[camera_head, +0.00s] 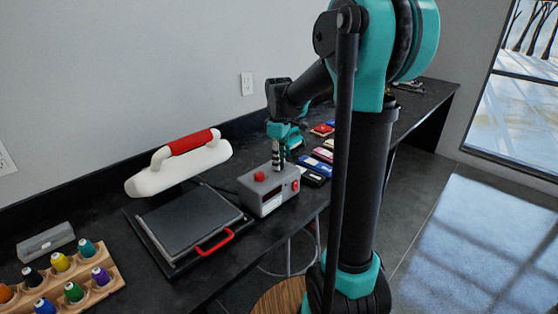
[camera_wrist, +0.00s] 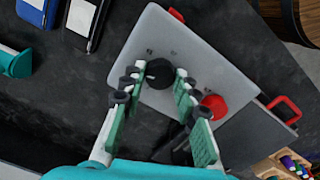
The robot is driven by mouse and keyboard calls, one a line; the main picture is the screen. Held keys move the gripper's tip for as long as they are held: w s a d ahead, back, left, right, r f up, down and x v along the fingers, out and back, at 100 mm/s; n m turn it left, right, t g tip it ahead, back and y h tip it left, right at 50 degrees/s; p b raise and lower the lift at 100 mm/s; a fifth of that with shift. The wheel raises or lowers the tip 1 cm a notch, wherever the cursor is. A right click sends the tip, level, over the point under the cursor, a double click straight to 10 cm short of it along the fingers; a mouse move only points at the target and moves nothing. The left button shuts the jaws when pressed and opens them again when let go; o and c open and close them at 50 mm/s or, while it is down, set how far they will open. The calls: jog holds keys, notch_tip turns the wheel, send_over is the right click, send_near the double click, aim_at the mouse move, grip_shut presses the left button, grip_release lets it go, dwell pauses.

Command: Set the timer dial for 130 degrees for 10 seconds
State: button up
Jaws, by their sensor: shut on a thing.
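The grey control box (camera_head: 268,193) of a heat press stands on the black bench; its top fills the middle of the wrist view (camera_wrist: 185,45). A black dial (camera_wrist: 159,73) and a red knob (camera_wrist: 214,106) are on its top. The red knob also shows in the head view (camera_head: 260,176). My gripper (camera_wrist: 158,78) points down at the box with its two fingers around the black dial, shut on it. In the head view my gripper (camera_head: 277,155) hides the dial. The small marks beside the dial are too small to read.
The press has a dark plate (camera_head: 190,220), a red front handle (camera_head: 214,242) and a raised white lid (camera_head: 180,165) with a red grip. A wooden rack of thread spools (camera_head: 110,284) stands at the left. Several coloured cases (camera_head: 315,166) lie beyond the box.

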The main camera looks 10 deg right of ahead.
jog(key=shift+n, duration=0.6)
jog(key=o, duration=1.2)
jog(key=shift+c, duration=0.2)
notch_tip(320, 180, up, 12)
